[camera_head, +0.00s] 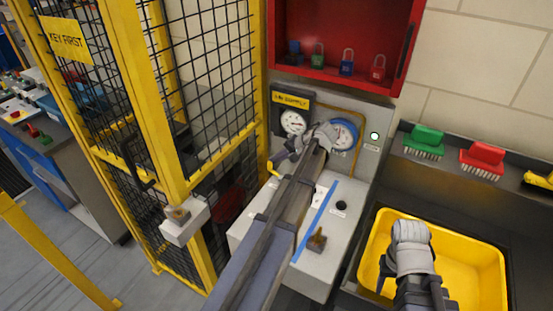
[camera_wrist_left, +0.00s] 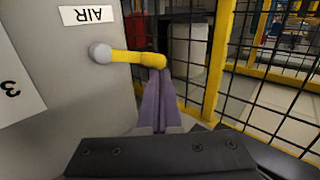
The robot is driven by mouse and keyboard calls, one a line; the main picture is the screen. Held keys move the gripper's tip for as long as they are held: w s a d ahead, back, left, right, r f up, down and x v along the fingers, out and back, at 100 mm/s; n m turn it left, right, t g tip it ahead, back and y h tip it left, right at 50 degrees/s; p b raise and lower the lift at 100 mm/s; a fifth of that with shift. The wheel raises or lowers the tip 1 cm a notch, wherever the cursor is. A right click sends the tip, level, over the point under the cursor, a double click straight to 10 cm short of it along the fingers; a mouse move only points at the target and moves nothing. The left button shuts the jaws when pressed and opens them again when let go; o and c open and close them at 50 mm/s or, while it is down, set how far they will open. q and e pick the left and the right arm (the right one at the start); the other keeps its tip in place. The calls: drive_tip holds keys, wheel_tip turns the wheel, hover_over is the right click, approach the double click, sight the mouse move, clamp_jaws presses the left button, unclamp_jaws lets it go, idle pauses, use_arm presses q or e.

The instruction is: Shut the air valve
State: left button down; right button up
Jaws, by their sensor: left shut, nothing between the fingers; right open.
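The air valve is a yellow lever (camera_wrist_left: 130,57) on a grey round hub, on the side of a light grey box under an upside-down "AIR" label (camera_wrist_left: 88,15). In the left wrist view the lever points right, roughly level, with a rounded end. It also shows in the head view (camera_head: 270,168), small and partly hidden. My left gripper (camera_wrist_left: 160,88) is shut and empty, its fingertips at the lever's outer end; I cannot tell whether they touch. In the head view it (camera_head: 277,161) is beside the box. My right gripper (camera_head: 409,226) is open above the yellow bin.
A yellow-framed mesh fence (camera_head: 200,75) stands close left of the valve. The yellow bin (camera_head: 485,255), brushes and a red lock cabinet (camera_head: 345,25) are to the right and above.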

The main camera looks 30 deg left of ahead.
use_arm(q)
drive_tip(key=shift+s+d, duration=0.1)
drive_tip(key=shift+d, duration=0.05)
idle(0.6)
drive_tip(key=shift+s+d, duration=0.45)
drive_tip(key=shift+d, duration=0.05)
drive_tip(key=p+v, duration=0.5)
drive_tip(key=v, duration=0.2)
drive_tip(key=shift+d+r, duration=0.3)
drive_tip(key=shift+d, duration=0.05)
drive_tip(key=shift+w, duration=0.1)
idle(0.4)
